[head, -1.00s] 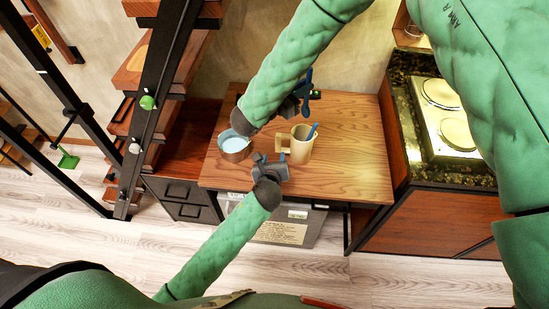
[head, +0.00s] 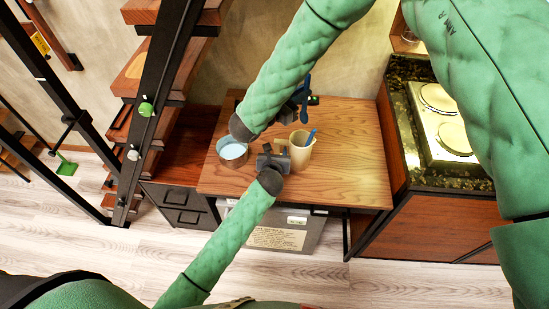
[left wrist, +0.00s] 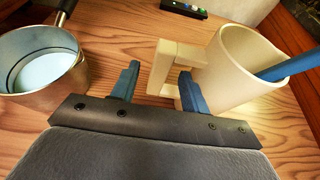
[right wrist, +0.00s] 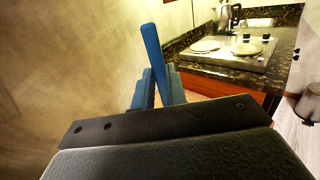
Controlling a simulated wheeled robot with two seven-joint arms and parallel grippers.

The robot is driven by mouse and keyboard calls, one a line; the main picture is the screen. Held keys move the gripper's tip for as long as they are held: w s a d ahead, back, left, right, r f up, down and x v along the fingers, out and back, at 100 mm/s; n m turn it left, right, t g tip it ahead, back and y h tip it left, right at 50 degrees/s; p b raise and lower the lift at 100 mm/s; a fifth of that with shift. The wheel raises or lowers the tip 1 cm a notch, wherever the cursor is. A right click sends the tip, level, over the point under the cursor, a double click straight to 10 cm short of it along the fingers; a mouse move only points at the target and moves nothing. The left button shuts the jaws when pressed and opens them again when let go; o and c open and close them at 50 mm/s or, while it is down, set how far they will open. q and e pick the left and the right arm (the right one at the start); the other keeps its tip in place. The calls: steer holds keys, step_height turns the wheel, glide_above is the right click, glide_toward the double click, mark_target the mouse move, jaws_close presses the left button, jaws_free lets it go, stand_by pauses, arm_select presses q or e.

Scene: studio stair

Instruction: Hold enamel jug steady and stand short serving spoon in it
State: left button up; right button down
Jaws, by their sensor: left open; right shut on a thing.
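The cream enamel jug (head: 303,155) stands upright on the wooden table, with a blue utensil (head: 311,136) leaning in it. The jug also shows at right in the left wrist view (left wrist: 232,62), its blocky handle (left wrist: 163,62) facing left. My left gripper (head: 273,158) is open at the handle; in its wrist view (left wrist: 158,82) the handle shows between and just beyond the fingertips. My right gripper (head: 290,108) is shut on a blue spoon (head: 306,88), held above the back of the table, behind the jug. In the right wrist view the spoon's blue shaft (right wrist: 151,50) rises from the fingers.
A metal saucepan (head: 231,155) with pale blue contents stands left of the jug, close to both grippers. A dark remote-like object (left wrist: 184,9) lies at the table's back. A hob (head: 441,118) is on the counter at right. The table's right side is clear.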

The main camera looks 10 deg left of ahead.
mark_target(276, 149)
arm_select(q)
steer(key=shift+x, duration=1.8)
jaws_close()
steer(key=shift+c, duration=1.6)
jaws_free()
jaws_close()
